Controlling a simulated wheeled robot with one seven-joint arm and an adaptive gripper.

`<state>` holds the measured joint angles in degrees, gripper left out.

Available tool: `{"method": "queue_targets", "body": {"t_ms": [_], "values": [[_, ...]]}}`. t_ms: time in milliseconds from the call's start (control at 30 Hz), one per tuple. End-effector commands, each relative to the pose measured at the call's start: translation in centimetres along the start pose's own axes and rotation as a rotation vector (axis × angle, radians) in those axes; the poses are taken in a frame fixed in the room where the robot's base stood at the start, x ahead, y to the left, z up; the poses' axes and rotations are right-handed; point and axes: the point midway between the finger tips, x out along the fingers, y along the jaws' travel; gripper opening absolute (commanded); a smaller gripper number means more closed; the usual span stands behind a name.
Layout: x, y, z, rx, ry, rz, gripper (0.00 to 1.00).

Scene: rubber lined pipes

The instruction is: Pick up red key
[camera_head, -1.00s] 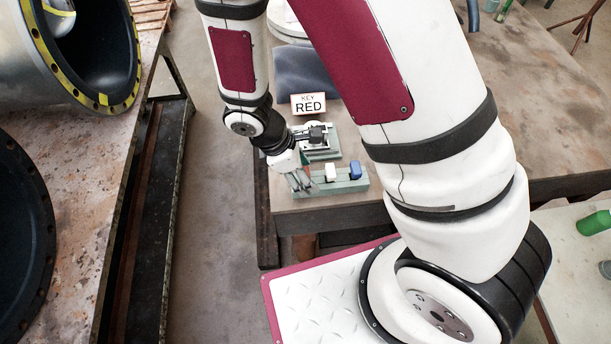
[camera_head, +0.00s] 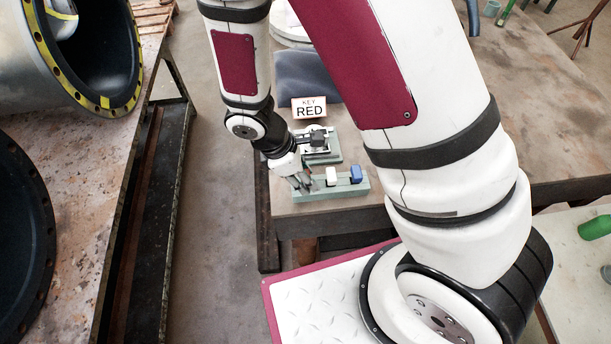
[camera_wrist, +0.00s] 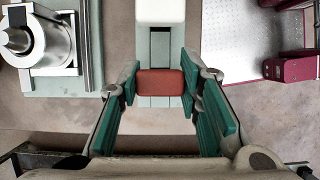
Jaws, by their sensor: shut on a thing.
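The red key (camera_wrist: 160,82) is a small red block in the wrist view, between the green finger pads. My gripper (camera_wrist: 161,86) is shut on its two sides. In the head view my gripper (camera_head: 305,183) is at the left end of the green rack (camera_head: 335,190) on the table; the red key is mostly hidden there by the fingers. The key still appears at the rack, and I cannot tell whether it is lifted. A white key (camera_head: 331,176) and a blue key (camera_head: 356,174) stand in the rack to the right.
A sign reading KEY RED (camera_head: 309,107) stands behind a metal fixture (camera_head: 318,145) on the table (camera_head: 510,140). A rusty bench (camera_head: 95,170) with large pipes is on the left. A floor gap separates the bench from the table.

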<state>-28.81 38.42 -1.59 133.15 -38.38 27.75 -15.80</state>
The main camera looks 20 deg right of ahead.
Motion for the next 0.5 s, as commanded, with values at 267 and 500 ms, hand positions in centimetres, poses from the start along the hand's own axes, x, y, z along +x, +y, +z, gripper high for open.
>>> {"method": "queue_targets", "body": {"t_ms": [267, 500], "values": [[-2.3, 0.1, 0.9, 0.002, 0.002, 0.002, 0.04], [-2.7, -3.5, 2.4, -0.005, -0.001, 0.001, 0.04]]}}
